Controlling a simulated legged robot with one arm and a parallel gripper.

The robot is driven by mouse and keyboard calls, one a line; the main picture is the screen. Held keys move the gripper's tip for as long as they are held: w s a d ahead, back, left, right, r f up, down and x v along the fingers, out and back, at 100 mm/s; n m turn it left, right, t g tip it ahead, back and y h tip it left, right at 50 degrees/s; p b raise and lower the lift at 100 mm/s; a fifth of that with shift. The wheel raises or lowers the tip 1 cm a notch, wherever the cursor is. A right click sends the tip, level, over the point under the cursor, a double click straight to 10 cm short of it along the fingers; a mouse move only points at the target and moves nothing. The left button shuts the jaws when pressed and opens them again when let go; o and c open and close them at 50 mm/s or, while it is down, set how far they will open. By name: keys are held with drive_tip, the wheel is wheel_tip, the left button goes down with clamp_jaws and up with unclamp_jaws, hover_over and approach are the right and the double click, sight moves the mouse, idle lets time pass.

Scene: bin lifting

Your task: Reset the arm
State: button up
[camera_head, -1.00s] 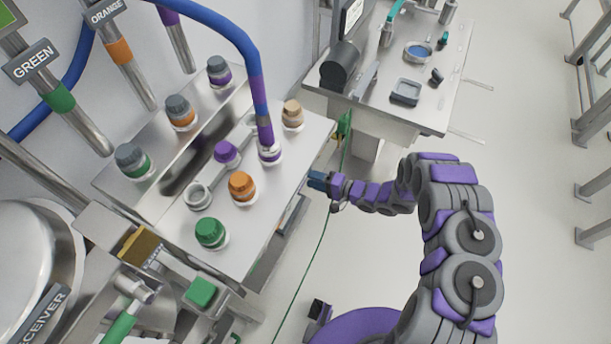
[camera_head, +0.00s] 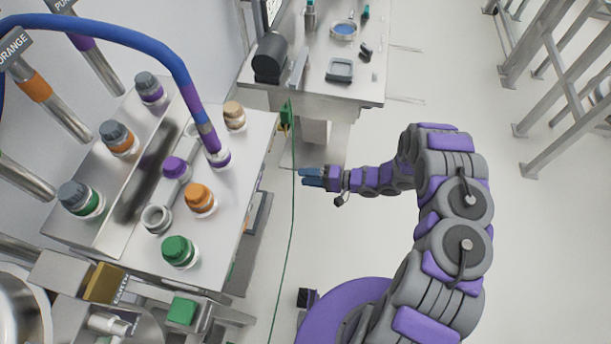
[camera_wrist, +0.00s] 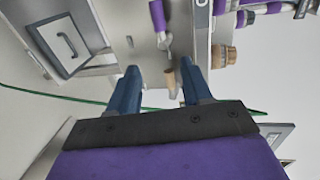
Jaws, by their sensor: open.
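My gripper (camera_head: 312,177) is at the end of my purple and grey arm, to the right of the metal cart in the head view. Its blue fingers point left and hang over the open floor gap beside the cart. In the wrist view my gripper (camera_wrist: 157,84) shows two blue fingers spread apart. A small tan piece (camera_wrist: 170,80) shows between the fingers in that view; I see no contact with them. My arm bends from the lower right up and over to the gripper.
The metal cart (camera_head: 232,192) carries several capped fittings, with a blue hose (camera_head: 170,55) plugged into one. A green cable (camera_head: 291,220) runs down between the cart and my gripper. A worktable (camera_head: 370,85) stands behind. Bare floor lies right, before metal racks (camera_head: 560,80).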

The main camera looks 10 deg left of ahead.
idle(0.3)
drive_tip(key=w+d+r+n+t+h, duration=0.1)
drive_tip(key=w+d+r+t+h, duration=0.3)
drive_tip(key=w+d, duration=0.3)
drive_tip(key=w+d+r+t+h, duration=0.1)
drive_tip(key=w+d+r+h, duration=0.2)
drive_tip(key=w+d+h, duration=0.35)
drive_tip(key=s+d+r+m+h, duration=0.1)
drive_tip(key=s+d+r+h, duration=0.2)
drive_tip(key=d+r+h, duration=1)
drive_tip(key=s+d+r+m+g+y, duration=0.1)
drive_tip(key=s+d+r+g+y, duration=0.1)
drive_tip(key=s+r, duration=0.65)
drive_tip(key=s+d+r+m+g+y, duration=0.15)
drive_tip(key=s+r, duration=0.35)
drive_tip(key=s, duration=0.6)
drive_tip(key=s+a+n+g+y, duration=0.1)
drive_tip(key=s+a, duration=0.2)
drive_tip(key=s, duration=0.5)
drive_tip(key=s+a+r+n+g+y, duration=0.1)
drive_tip(key=s+a, duration=0.3)
drive_tip(key=s, duration=0.4)
drive_tip(key=s+a+r+n+g+y, duration=0.1)
drive_tip(key=s+a+g+y, duration=0.1)
drive_tip(key=s, duration=0.6)
drive_tip(key=shift+a+r+g, duration=0.15)
drive_tip(key=shift+a+g, duration=0.2)
drive_tip(key=shift+a, duration=0.45)
